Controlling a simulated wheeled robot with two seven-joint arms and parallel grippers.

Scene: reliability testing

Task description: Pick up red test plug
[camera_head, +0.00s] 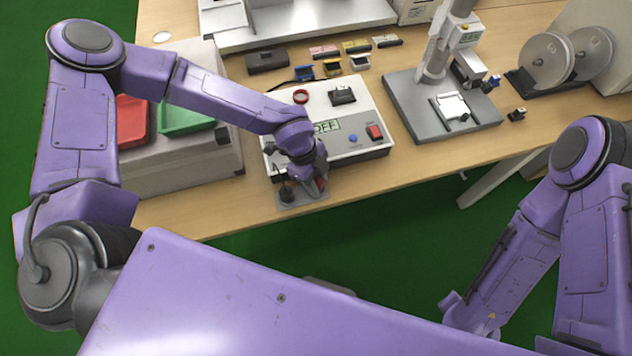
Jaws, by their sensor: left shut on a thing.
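My left gripper (311,182) points down at the front edge of the table, over a small grey plate (303,197) in front of the white test box. A small red part, which looks like the red test plug (321,184), shows at its fingertips. The gripper is shut on it, and my wrist hides most of it. Whether the plug still touches the plate cannot be told. A black plug-like piece (286,193) stands on the plate just left of the gripper. My right arm hangs at the right, off the table, and its gripper does not show.
The white test box (355,152) has a display, a red switch (374,132) and a red ring (300,96). A grey case with red (131,121) and green (185,118) trays stands left. A grey stand (440,105) and reels (546,62) are right. Small connectors lie behind.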

